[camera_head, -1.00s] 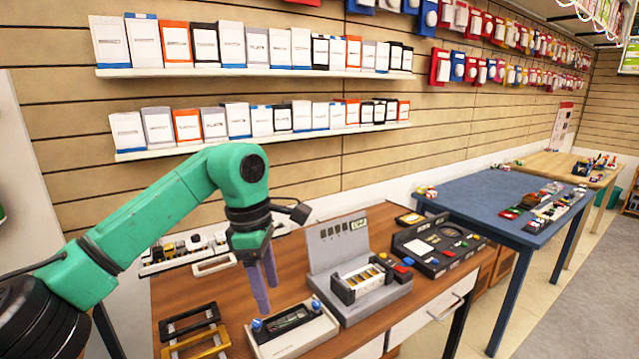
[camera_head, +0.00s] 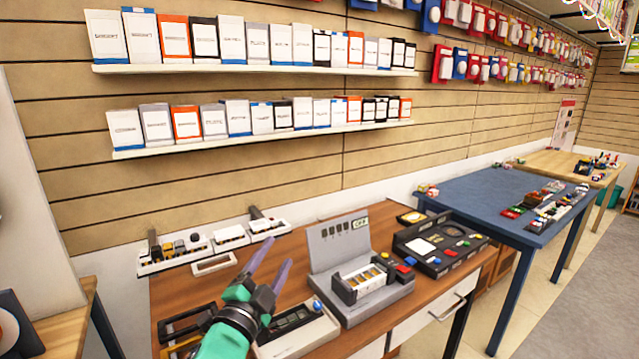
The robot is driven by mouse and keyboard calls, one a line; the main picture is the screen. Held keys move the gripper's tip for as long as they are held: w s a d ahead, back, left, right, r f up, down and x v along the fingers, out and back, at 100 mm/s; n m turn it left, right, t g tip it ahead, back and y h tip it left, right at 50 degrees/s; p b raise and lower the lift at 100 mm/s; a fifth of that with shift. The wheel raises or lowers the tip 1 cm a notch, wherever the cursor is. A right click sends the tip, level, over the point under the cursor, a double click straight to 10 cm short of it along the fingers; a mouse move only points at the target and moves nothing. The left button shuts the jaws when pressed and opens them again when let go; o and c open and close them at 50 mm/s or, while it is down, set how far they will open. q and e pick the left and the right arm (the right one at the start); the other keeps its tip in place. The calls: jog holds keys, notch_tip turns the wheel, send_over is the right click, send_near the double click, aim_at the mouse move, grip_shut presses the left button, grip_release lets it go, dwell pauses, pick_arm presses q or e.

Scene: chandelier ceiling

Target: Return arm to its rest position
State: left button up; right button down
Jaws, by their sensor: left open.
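My left arm comes in from the bottom of the head view, green with a black wrist. Its gripper (camera_head: 268,258) is open and empty, with two purple fingers pointing up and away over the brown wooden table (camera_head: 215,283). The gripper is in front of a white device with a dark window (camera_head: 300,337) and hides part of it. My right gripper is not in view.
A grey test station (camera_head: 358,281) and a black panel with buttons (camera_head: 440,245) stand right of the gripper. A white rack of parts (camera_head: 187,256) is at the back. Dark frames (camera_head: 186,322) lie at left. A blue table (camera_head: 490,205) is further right.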

pick_arm(q)
jog(key=s+a+f+n+g+y, duration=0.3)
jog(key=s+a+f+n+g, duration=0.15)
jog(key=f, duration=0.45)
jog(key=s+a+f+n+g+y, duration=0.2)
jog(key=s+a+f+n+g, duration=0.15)
jog(key=a+f, duration=0.45)
jog(key=s+a+f+n+g, duration=0.1)
jog(key=s+f+n+g, duration=0.25)
jog(key=s+f, duration=0.45)
jog(key=s+a+f+n+g, duration=0.15)
jog(key=s+f+g, duration=0.35)
jog(key=s, duration=0.5)
notch_tip(320, 180, down, 25)
jog(key=s+b, duration=0.2)
jog(key=b, duration=0.1)
jog(key=s+a+f+g+b, duration=0.1)
jog(key=s+a+f+b, duration=0.1)
jog(key=s+f, duration=1.4)
jog(key=shift+s+f, duration=0.3)
jog(key=shift+f, duration=0.5)
jog(key=shift+a+g, duration=0.2)
jog(key=shift+g, duration=0.05)
